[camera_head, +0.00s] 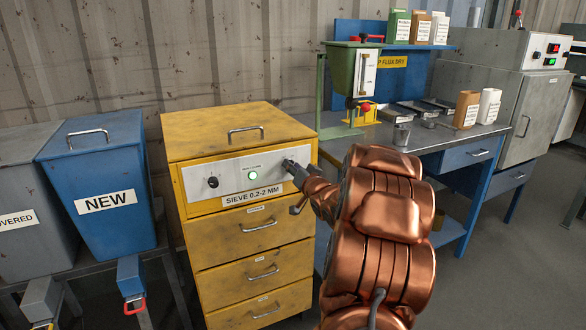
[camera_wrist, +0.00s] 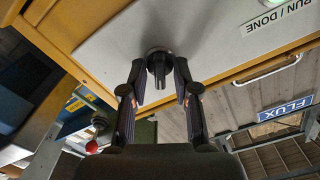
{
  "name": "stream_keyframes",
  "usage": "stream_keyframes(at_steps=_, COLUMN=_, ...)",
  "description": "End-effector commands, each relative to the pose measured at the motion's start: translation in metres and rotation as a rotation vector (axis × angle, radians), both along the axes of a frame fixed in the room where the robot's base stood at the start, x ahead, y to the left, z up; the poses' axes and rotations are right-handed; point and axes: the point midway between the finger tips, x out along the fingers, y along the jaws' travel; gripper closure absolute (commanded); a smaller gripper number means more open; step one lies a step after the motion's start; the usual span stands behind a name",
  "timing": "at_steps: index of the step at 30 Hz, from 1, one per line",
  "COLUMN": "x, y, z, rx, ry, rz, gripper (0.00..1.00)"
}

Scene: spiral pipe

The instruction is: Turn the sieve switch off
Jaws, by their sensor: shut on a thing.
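The yellow sieve cabinet (camera_head: 230,140) stands left of centre in the head view, with a pale control panel (camera_head: 235,168) on its front. The panel has a black knob (camera_head: 212,182) at left and a lit green lamp (camera_head: 252,175) in the middle. My gripper (camera_head: 294,166) is at the panel's right end and hides most of the knob there. In the wrist view my gripper (camera_wrist: 158,68) has its two fingers around this dark round knob (camera_wrist: 158,57) with a raised grip bar, shut on it. The green lamp (camera_wrist: 258,3) shows at the wrist view's top edge.
A blue NEW bin (camera_head: 95,180) and a grey bin (camera_head: 30,210) stand left of the cabinet. A workbench (camera_head: 450,135) with a green hopper (camera_head: 352,70) is at right. Drawer handles (camera_head: 258,227) stick out below the panel. Floor at lower right is clear.

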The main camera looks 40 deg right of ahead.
Motion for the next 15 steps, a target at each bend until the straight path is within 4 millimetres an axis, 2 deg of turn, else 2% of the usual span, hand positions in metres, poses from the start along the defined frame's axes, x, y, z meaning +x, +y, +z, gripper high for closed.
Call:
stream_keyframes(at_steps=8, x=-0.0002, y=-0.0002, z=0.0002, rx=-0.022, ry=0.007, rz=0.0, gripper=1.0)
stream_keyframes(at_steps=15, x=-0.0006, y=-0.0004, z=0.0002, rx=-0.126, ry=0.042, rz=-0.002, gripper=1.0)
